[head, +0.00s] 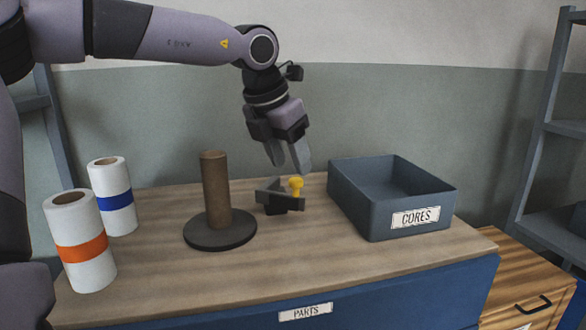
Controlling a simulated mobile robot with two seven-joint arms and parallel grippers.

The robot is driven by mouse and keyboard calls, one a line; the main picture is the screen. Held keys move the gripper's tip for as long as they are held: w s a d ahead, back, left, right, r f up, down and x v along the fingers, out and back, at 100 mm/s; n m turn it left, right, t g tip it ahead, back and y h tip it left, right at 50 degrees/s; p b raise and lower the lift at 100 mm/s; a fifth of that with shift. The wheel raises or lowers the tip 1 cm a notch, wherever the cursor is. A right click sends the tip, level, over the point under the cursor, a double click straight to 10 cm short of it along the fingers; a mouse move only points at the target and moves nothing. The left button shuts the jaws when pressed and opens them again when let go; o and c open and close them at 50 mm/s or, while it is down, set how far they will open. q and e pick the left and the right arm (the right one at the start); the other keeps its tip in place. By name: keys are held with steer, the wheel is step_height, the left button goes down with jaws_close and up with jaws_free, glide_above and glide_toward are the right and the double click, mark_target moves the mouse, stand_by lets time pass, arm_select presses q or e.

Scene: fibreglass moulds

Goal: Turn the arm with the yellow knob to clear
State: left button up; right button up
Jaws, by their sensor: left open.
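The yellow knob (296,183) stands on top of a dark grey arm (285,197), which sits on a small dark base on the wooden tabletop. The arm lies between the brown post and the grey bin. My left gripper (289,168) is open and empty, pointing down just above the knob, with a small gap between its fingertips and the knob. Any marking for "clear" is not visible. My right gripper is not in view.
A brown post on a round dark base (218,232) stands left of the arm. A grey bin labelled CORES (347,207) stands right. Two white rolls, one with a blue band (113,203) and one with an orange band (79,253), stand at left. The front tabletop is clear.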

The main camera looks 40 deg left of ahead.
arm_select(q)
steer(key=shift+v, duration=1.7)
